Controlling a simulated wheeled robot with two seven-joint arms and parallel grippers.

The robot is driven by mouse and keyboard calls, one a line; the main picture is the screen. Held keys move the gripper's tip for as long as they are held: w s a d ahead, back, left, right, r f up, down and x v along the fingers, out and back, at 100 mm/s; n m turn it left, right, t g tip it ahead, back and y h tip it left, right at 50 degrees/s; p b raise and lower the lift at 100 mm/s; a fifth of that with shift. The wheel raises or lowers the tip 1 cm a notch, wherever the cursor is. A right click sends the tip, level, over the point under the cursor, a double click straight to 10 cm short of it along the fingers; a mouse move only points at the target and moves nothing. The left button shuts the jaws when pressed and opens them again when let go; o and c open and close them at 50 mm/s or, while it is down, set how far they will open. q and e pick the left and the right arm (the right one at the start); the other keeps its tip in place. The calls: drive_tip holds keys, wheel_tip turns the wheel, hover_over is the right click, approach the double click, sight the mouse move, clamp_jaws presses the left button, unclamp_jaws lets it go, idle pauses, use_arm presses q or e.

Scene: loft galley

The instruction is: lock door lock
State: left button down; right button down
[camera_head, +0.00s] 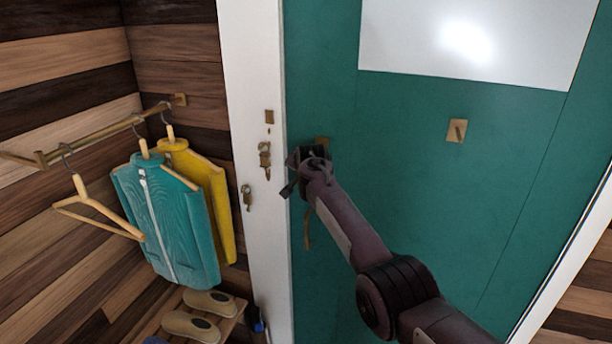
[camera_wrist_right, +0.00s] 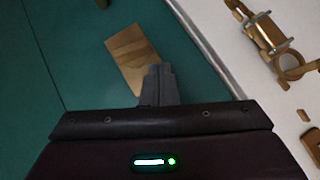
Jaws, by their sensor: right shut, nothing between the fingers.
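The teal door (camera_head: 400,200) is in its white frame (camera_head: 248,80) in the head view. A brass plate (camera_head: 322,142) on the door's left edge is partly hidden behind my right gripper (camera_head: 293,172). In the right wrist view this gripper (camera_wrist_right: 156,84) is shut and empty, with its fingertips over the lower end of a brass plate (camera_wrist_right: 131,55) on the teal surface; I cannot tell whether they touch. Brass latch hardware (camera_head: 265,158) is on the white frame, left of my gripper; brass pieces with a ring (camera_wrist_right: 268,35) show in the wrist view. My left gripper is out of view.
A brass piece with a small knob (camera_head: 457,131) is on the door at the right. A brass handle (camera_head: 308,230) is below my gripper. A small brass item (camera_head: 247,196) hangs on the frame. Teal (camera_head: 165,215) and yellow (camera_head: 205,180) jackets hang left, above shoes (camera_head: 190,325).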

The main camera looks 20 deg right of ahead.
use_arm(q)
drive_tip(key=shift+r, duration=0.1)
use_arm(e)
drive_tip(key=shift+r, duration=0.1)
